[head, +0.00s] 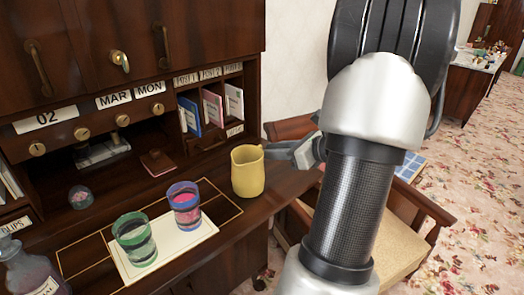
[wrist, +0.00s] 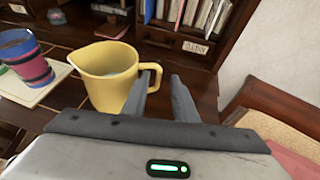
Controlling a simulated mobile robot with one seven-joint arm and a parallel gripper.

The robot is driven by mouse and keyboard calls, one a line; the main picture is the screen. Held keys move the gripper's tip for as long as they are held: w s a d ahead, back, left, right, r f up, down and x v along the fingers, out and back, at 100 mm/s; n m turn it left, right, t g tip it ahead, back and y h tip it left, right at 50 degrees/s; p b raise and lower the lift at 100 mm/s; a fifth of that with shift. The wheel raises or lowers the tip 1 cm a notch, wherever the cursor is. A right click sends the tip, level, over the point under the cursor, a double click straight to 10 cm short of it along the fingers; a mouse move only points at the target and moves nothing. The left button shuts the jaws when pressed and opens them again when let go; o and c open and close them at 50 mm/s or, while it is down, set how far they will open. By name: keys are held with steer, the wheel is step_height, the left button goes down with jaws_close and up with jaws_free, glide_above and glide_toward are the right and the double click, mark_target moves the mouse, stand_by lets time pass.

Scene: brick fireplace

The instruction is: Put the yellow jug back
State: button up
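The yellow jug (head: 248,172) stands upright near the right end of the dark wooden desk. In the wrist view the jug (wrist: 103,85) is left of centre, its spout to the left and its handle to the right. My gripper (head: 285,151) is low at the jug's right, level with its upper half. In the wrist view my gripper (wrist: 160,78) is open, with a gap between its fingers. The left finger overlaps the jug's side, and the handle shows between the fingertips. I cannot tell whether either finger touches it.
A green striped cup (head: 134,240) and a blue-pink cup (head: 185,208) stand on a white mat (head: 200,238) left of the jug. A glass bottle (head: 30,270) is at the front left. Cubbyholes (head: 210,105) with cards rise behind. A wooden chair (head: 400,245) is at right.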

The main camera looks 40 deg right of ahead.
steer(key=v, duration=0.7)
steer(key=shift+s, duration=0.35)
steer(key=shift+r, duration=0.1)
